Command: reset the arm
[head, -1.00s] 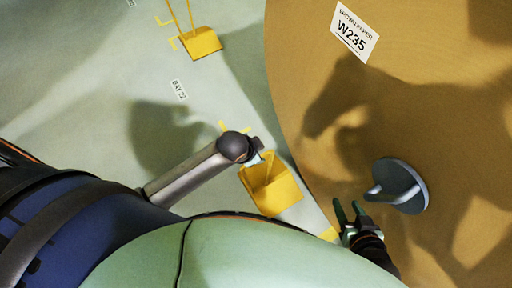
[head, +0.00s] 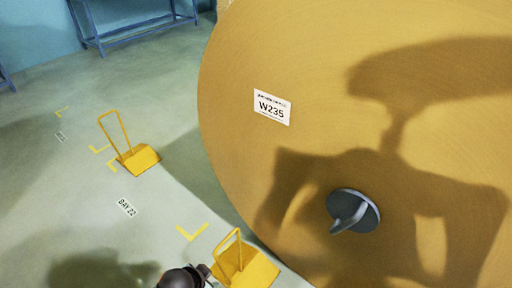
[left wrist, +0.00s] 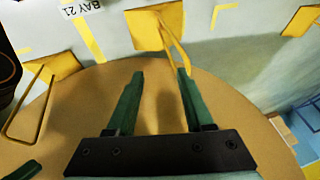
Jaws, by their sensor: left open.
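My left gripper (left wrist: 160,76) is open in the left wrist view. Its two dark green fingers stand apart with nothing held between them. Behind the fingers is the tan face of the big kraft roll (left wrist: 105,95). In the head view a dark rounded joint of my left arm shows at the bottom edge; the left fingers cannot be made out there. The kraft roll (head: 330,90) fills the right side, with a white W235 label (head: 272,107) and a grey core plug with a handle (head: 354,211). My right gripper is not in the head view.
Yellow wedge chocks with handles stand on the floor, one beside the roll (head: 247,270) and one farther left (head: 139,159). A blue rack (head: 140,30) stands by the back wall. Floor on the left, around the BAY 22 label (head: 127,207), is clear.

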